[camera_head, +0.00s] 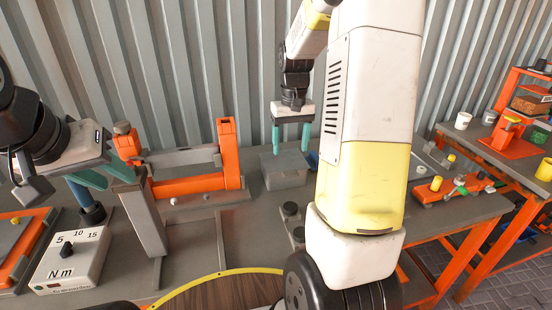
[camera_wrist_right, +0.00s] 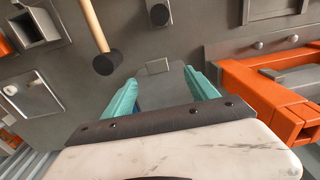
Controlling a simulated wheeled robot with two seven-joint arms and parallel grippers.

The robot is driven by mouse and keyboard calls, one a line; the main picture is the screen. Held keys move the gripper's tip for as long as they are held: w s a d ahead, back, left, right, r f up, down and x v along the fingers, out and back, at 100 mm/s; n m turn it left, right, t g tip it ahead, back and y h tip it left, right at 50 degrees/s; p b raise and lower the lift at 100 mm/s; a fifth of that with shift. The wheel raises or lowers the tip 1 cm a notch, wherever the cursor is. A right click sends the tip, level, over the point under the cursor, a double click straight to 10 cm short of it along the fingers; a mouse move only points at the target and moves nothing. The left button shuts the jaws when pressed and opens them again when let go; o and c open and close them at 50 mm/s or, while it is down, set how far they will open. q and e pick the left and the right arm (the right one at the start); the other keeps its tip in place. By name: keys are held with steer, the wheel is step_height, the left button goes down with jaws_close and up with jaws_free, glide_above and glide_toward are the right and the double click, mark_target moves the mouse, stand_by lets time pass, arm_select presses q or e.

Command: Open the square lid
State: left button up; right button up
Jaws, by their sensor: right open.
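The grey square lid (camera_head: 285,162) sits on a grey box on the bench, and looks closed in the head view. In the right wrist view the grey lid (camera_wrist_right: 165,90), with a small raised tab (camera_wrist_right: 157,66) at its far edge, shows between the fingers. My right gripper (camera_head: 291,148) points down at the lid's back part with its teal fingers apart and nothing gripped. Whether the fingertips touch the lid is unclear. My left gripper (camera_head: 88,190) is at the far left above the torque box, seen side-on; its finger gap is unclear.
A white torque box (camera_head: 70,262) with a dial stands front left. An orange and grey frame (camera_head: 190,185) stands left of the lid. In the right wrist view a wooden-handled mallet (camera_wrist_right: 105,60) lies near the lid. A corrugated wall closes the back.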

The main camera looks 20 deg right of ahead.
mark_target(291, 174)
steer(key=shift+w+d+f, duration=0.15)
steer(key=shift+w+f, duration=0.05)
steer(key=shift+f, duration=0.25)
steer(key=shift+w+d+f, duration=0.15)
steer(key=shift+w+f, duration=0.05)
steer(key=shift+f, duration=0.2)
step_height(291, 174, down, 8)
steer(key=shift+r, duration=0.25)
jaws_close()
